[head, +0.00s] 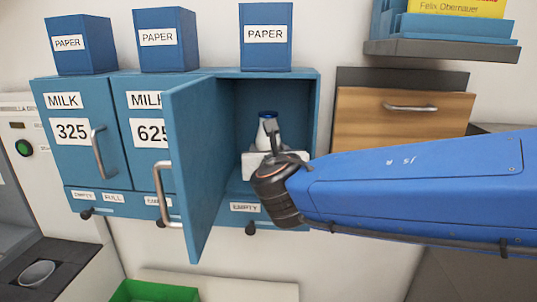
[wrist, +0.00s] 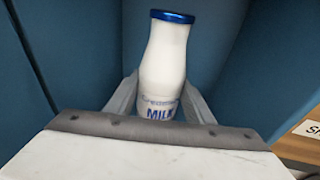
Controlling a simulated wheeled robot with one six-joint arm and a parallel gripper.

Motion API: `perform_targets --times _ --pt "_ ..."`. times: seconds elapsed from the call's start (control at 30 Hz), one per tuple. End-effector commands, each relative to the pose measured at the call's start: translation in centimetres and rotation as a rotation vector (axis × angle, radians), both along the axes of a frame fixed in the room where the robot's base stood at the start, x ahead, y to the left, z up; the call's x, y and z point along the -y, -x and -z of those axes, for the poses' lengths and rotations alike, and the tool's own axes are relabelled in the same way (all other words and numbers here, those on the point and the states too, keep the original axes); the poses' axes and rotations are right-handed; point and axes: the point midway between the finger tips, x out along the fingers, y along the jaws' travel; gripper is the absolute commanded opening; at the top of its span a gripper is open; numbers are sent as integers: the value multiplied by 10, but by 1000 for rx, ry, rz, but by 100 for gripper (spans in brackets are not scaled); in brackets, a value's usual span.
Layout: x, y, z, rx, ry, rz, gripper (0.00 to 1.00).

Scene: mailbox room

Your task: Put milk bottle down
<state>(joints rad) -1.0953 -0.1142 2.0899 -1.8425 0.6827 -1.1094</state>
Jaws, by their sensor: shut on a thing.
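A white milk bottle (wrist: 166,66) with a blue cap and blue "MILK" lettering stands upright between my gripper's fingers in the wrist view. My gripper (wrist: 155,98) is shut on it, with one finger on each side. The bottle's lower part is hidden behind the gripper body. In the head view, the bottle (head: 266,130) and my gripper (head: 272,152) are inside the open blue milk box (head: 310,95). I cannot tell whether the bottle's base touches the box floor.
The blue door (head: 205,165) stands open to the left of my gripper. Closed milk boxes marked 325 (head: 75,115) and 625 (head: 145,100) are further left. An "EMPTY" label (head: 245,207) is below the open box. A wooden drawer (head: 400,120) is at the right.

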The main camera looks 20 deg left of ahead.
Motion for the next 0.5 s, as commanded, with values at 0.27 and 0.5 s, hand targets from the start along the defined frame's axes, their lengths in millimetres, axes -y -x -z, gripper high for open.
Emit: perform_targets --times 0.27,0.5 --pt "-1 -4 11 1 -2 0 8" --pt "-1 -4 13 2 -1 0 8"
